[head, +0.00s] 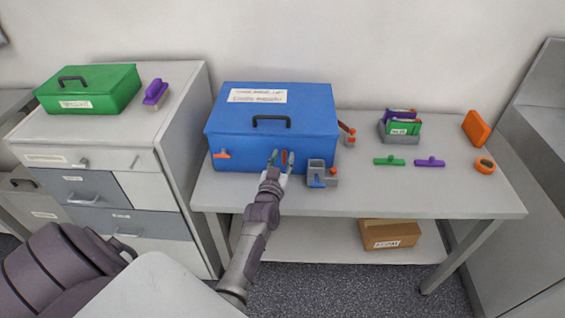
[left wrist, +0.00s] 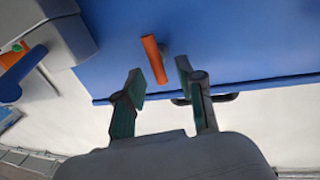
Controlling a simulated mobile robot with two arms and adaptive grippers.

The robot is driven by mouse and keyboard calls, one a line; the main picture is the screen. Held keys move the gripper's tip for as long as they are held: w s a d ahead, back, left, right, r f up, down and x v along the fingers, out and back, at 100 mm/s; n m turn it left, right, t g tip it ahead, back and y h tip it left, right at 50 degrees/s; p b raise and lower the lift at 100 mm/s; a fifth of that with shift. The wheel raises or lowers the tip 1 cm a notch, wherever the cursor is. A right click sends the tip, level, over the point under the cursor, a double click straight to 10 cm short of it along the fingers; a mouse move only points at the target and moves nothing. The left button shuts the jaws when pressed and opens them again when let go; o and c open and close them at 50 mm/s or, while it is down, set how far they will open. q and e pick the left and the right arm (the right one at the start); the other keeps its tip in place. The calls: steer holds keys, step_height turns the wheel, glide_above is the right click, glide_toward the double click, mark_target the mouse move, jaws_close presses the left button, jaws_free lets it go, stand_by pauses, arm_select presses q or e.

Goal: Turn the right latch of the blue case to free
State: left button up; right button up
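The blue case (head: 250,115) stands shut on the table with its black handle (head: 271,119) on top. Its right latch (head: 285,156) is an orange bar on the front face, standing nearly upright with a slight tilt. The left latch (head: 221,154) is orange and lies about level. My left gripper (head: 281,158) is at the case front around the right latch. In the left wrist view the open fingers (left wrist: 160,78) stand either side of the orange latch bar (left wrist: 154,59), with gaps on both sides. My right gripper is out of view.
A grey holder (head: 320,173) with orange and blue parts stands close right of my left gripper. Green (head: 389,161) and purple (head: 430,161) tools, an orange roll (head: 485,165) and a bin of packets (head: 399,128) lie further right. The table front is clear.

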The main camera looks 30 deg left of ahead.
arm_select(q)
jaws_close()
stand_by(0.5)
steer(key=n+b, duration=0.1)
steer(key=n, duration=0.2)
steer(key=n+y+b, duration=0.1)
steer(key=n+b, duration=0.1)
steer(key=n, duration=0.1)
steer(key=f+n+t+b, duration=0.1)
steer(key=n, duration=0.3)
steer(key=shift+s+a+f+y+b, duration=0.1)
steer(key=shift+s+a+y+b, duration=0.15)
steer(key=shift+a+y+b, duration=0.15)
steer(key=n, duration=0.1)
steer(key=n+b, duration=0.1)
steer(key=n, duration=0.1)
steer(key=n+y+b, duration=0.1)
steer(key=n, duration=0.1)
steer(key=shift+f, duration=0.25)
steer(key=shift+f+n+g+y+b, duration=0.15)
steer(key=shift+n+y+b, duration=0.3)
steer(key=shift+n, duration=0.85)
steer(key=shift+f+n+g+y+b, duration=0.2)
steer(key=shift+n+b, duration=0.3)
steer(key=shift+n, duration=0.8)
steer(key=shift+r+y, duration=0.15)
steer(key=shift+y, duration=0.1)
